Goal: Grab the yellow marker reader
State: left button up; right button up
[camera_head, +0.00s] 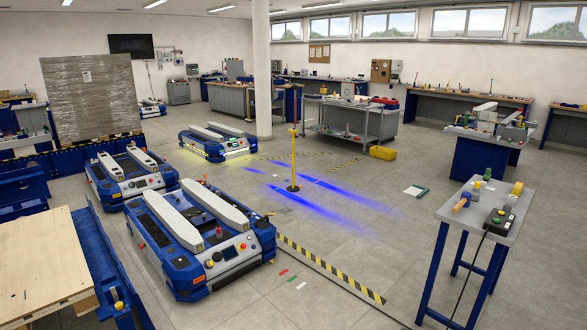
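Neither of my grippers is in view. Small objects lie on the grey table (432,213) at the right. Among them are a yellow piece (517,189) near the far right corner, a tan and blue mallet-like item (461,202) at the left edge, and a small item with a yellow-green top (487,174) at the back. A dark box (499,223) with a cable sits near the front right. I cannot tell for sure which of these is the yellow marker reader.
Several blue and white lift carts (205,240) stand at the left and centre-left. A yellow post (293,155) stands on the floor in the middle. A yellow box (382,153) lies further back. A striped floor strip (330,270) runs diagonally. The floor left of the grey table is mostly clear.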

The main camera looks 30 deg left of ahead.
aim_at(292, 188)
jog(key=i+j+u, duration=0.3)
jog(key=i, duration=0.35)
jog(key=i+j+u, duration=0.35)
jog(key=i, duration=0.3)
jog(key=i+u, duration=0.3)
jog(key=i, duration=0.4)
jog(key=i+z, duration=0.1)
jog(key=i, duration=0.5)
jog(key=i+z, duration=0.15)
jog(key=i, duration=0.45)
jog(key=i+j+z, duration=0.1)
jog(key=i, duration=0.5)
jog(key=i+j+z, duration=0.1)
jog(key=i, duration=0.5)
jog(key=i+z, duration=0.4)
jog(key=i, duration=1.4)
jog(key=i+j+u, duration=0.15)
jog(key=i+u, duration=0.25)
jog(key=i, duration=0.25)
jog(key=i+l+u, duration=0.1)
jog(key=i+u, duration=0.35)
jog(key=i, duration=0.2)
jog(key=i+j, duration=1.15)
jog(key=i+j+z, duration=0.1)
jog(key=j, duration=0.3)
jog(key=i+j+z, duration=0.1)
jog(key=j, duration=0.3)
jog(key=i, duration=0.05)
